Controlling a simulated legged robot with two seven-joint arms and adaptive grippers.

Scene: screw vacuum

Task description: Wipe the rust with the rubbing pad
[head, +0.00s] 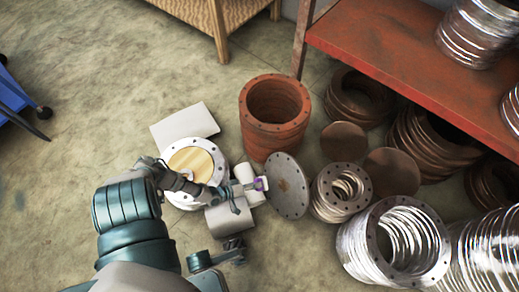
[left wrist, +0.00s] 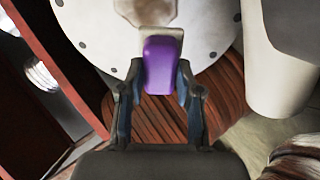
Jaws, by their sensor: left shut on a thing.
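The rust is a brown patch (left wrist: 143,10) near the middle of a pale round flange plate (left wrist: 100,38) with bolt holes. In the head view this grey plate (head: 289,190) stands tilted on the floor side, with a small brown mark on its face. My left gripper (head: 258,184) is shut on the rubbing pad, which has a purple body (left wrist: 161,64) and a pale edge. The pad is in front of the plate, its pale edge just below the rust patch in the left wrist view; I cannot tell whether it touches. What seems my right gripper (head: 234,244) shows low; its jaws are unclear.
A rusty red cylinder (head: 271,112) stands behind the plate. Silver coils (head: 394,240) and brown ringed parts (head: 434,140) crowd the right, beside and under a red table (head: 410,62). A white round flange (head: 184,197) lies left.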

